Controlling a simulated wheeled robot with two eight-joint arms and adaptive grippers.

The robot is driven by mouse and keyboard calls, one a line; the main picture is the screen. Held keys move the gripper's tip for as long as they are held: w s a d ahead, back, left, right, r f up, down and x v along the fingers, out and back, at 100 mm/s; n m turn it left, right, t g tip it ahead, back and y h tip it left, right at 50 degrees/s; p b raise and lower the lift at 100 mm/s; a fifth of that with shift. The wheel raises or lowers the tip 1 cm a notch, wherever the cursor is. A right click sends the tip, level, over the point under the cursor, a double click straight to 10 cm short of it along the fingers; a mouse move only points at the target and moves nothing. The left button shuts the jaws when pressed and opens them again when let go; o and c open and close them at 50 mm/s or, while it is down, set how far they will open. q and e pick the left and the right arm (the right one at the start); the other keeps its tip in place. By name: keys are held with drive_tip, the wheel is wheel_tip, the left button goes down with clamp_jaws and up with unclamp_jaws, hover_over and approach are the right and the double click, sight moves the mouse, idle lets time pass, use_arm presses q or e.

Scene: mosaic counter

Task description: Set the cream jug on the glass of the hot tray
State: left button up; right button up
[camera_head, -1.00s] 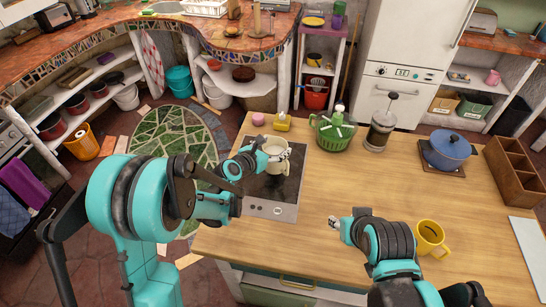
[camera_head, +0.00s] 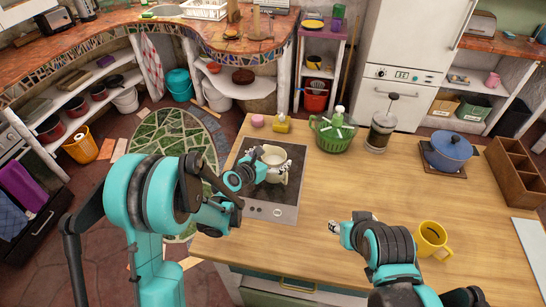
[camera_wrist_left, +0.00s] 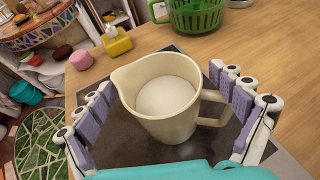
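The cream jug (camera_head: 271,160), a cream-coloured jug with a spout and a handle, stands upright on the dark glass of the hot tray (camera_head: 285,212). In the left wrist view the jug (camera_wrist_left: 160,118) shows a pale, smooth content inside, and the dark glass (camera_wrist_left: 125,150) lies under it. My left gripper (camera_head: 270,171) is around the jug; in the left wrist view its purple-padded fingers (camera_wrist_left: 168,110) stand apart on both sides, with gaps to the jug wall and its handle near the right finger. My right gripper (camera_head: 336,228) is over the counter, away from the jug; its opening is too small to tell.
Behind the tray are a yellow bottle (camera_head: 281,126) and a pink item (camera_head: 257,121). A green basket (camera_head: 335,140) and a French press (camera_head: 381,131) stand to the right. A yellow mug (camera_head: 431,239) is beside my right arm; a blue pot (camera_head: 447,150) is farther back. The middle counter is clear.

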use_arm(q)
drive_tip(key=shift+r, duration=0.1)
drive_tip(key=shift+s+a+r, duration=0.1)
drive_tip(key=shift+r, duration=0.1)
drive_tip(key=s+a+r+m+g+y, duration=0.1)
drive_tip(key=s+a+r+m+y, duration=0.1)
drive_tip(key=s+a+m, duration=0.3)
drive_tip(key=s+a+r+m+g+y+p, duration=0.1)
drive_tip(key=s+a+r+m+y, duration=0.2)
drive_tip(key=s+m, duration=1.1)
drive_tip(key=s+a+r+m+g+y+p, duration=0.1)
drive_tip(key=s+a+r+m, duration=0.3)
drive_tip(key=s+a+m, duration=0.5)
drive_tip(key=shift+s+a+r+m+g+y, duration=0.15)
drive_tip(key=shift+s+m+g+y, duration=0.55)
drive_tip(key=shift+s, duration=0.5)
